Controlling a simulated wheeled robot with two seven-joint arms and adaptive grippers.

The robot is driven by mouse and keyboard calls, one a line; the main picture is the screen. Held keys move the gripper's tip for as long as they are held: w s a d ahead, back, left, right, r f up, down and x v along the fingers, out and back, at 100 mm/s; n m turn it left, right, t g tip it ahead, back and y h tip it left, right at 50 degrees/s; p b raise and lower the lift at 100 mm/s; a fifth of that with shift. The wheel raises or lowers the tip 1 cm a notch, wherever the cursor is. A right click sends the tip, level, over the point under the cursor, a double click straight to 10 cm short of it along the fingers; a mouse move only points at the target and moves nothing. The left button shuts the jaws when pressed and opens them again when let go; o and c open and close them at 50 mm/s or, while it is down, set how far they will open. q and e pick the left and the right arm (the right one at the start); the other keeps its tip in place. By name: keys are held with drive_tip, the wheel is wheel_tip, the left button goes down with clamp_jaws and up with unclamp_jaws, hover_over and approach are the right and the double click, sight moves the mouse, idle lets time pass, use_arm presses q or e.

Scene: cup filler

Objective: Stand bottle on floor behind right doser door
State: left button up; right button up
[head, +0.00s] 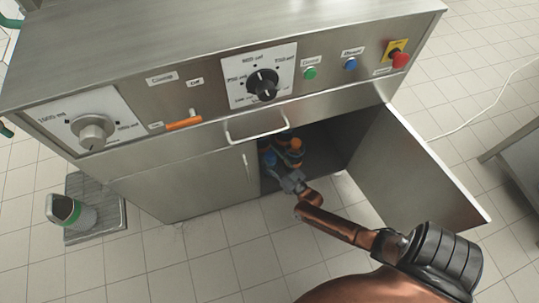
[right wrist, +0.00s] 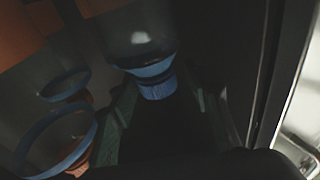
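The right doser door (head: 410,165) stands wide open on the right of the steel machine. In the dark compartment (head: 325,160) behind it are an item with orange parts (head: 295,148) and a blue item (head: 270,158), small and partly hidden. My right gripper (head: 287,178) reaches in at their front. In the dark right wrist view, a bottle-like thing with a blue collar and blue cap (right wrist: 157,88) lies at the fingertips of my right gripper (right wrist: 160,95). I cannot tell whether the fingers touch it. My left gripper is out of view.
The right wrist view also shows blue rings (right wrist: 62,140) with orange parts at left. The left door (head: 195,180) is shut. A cup with a green band (head: 72,213) stands on a grey grate (head: 108,190) at left. The tiled floor in front is mostly clear.

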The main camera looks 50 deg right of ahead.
drive_tip(key=shift+s+r, duration=0.1)
drive_tip(key=shift+s, duration=0.15)
drive_tip(key=p+v, duration=0.4)
drive_tip(key=v, duration=0.6)
drive_tip(key=s+a+f+n+g+y, duration=0.1)
drive_tip(key=s+a+f+g+y, duration=0.15)
drive_tip(key=s+a, duration=0.45)
drive_tip(key=s+a+f+n+g+y, duration=0.1)
drive_tip(key=s+a+f+g+y, duration=0.2)
drive_tip(key=s+a, duration=0.4)
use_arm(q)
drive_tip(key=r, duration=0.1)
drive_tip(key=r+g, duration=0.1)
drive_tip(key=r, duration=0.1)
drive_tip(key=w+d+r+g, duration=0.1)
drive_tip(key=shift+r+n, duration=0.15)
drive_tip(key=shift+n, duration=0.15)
use_arm(e)
drive_tip(key=s+a+r+g, duration=0.1)
drive_tip(key=s+a+g, duration=0.2)
drive_tip(key=s, duration=0.5)
drive_tip(key=s+a+r+g, duration=0.1)
drive_tip(key=s+a+g, duration=0.2)
drive_tip(key=s, duration=0.6)
drive_tip(key=shift+a+r+g, duration=0.35)
drive_tip(key=shift+r+g, duration=0.05)
drive_tip(key=shift+g, duration=0.35)
drive_tip(key=shift+s, duration=0.1)
drive_tip(key=shift+c, duration=0.2)
